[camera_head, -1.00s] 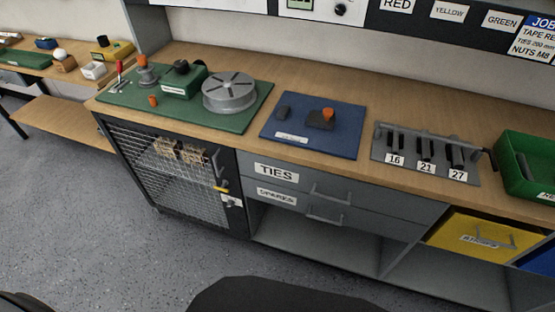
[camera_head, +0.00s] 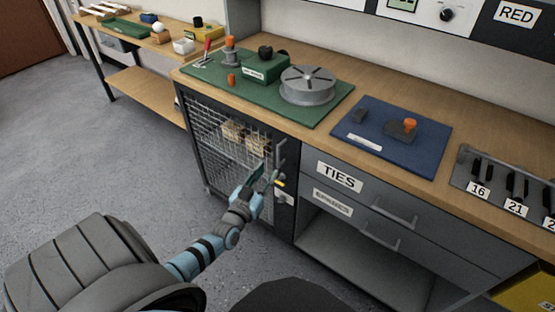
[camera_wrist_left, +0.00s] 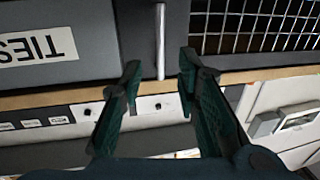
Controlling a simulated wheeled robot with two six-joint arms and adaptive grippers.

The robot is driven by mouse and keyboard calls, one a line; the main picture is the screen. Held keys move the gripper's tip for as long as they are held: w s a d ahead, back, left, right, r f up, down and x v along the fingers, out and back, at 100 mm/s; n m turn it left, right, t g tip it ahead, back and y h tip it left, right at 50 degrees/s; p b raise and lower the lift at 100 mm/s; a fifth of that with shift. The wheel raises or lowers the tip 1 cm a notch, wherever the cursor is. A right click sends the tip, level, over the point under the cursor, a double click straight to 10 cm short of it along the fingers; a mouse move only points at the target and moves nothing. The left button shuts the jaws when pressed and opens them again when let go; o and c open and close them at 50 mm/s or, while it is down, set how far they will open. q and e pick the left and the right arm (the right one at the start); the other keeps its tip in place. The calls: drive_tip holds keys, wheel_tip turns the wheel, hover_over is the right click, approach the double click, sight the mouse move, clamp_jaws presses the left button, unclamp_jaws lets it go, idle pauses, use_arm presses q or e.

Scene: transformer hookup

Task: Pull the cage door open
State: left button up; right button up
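The cage door (camera_head: 215,160) is a dark frame with wire mesh on the left of the workbench front, and it looks shut. Its upright grey handle (camera_head: 281,156) is near the door's right edge, above a yellow latch piece (camera_head: 280,184). My left gripper (camera_head: 267,178) is open and empty in front of the door, by the handle's lower end. In the left wrist view, which looks upside down, the handle (camera_wrist_left: 160,40) appears between the two spread fingertips (camera_wrist_left: 158,70). I cannot tell whether it is within their reach. My right gripper is not in view.
Grey drawers, one labelled TIES (camera_head: 340,176), sit right of the cage, above an open shelf (camera_head: 350,255). The benchtop holds a green mat (camera_head: 240,95) with parts and a blue mat (camera_head: 385,150). The floor (camera_head: 130,195) before the cage is clear.

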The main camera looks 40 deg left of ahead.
sight(278, 165)
use_arm(q)
drive_tip(key=b+x, duration=0.2)
drive_tip(key=x, duration=0.2)
drive_tip(key=b+x, duration=0.2)
drive_tip(key=x, duration=0.3)
drive_tip(key=shift+f, duration=0.2)
clamp_jaws()
drive_tip(key=shift+r, duration=0.1)
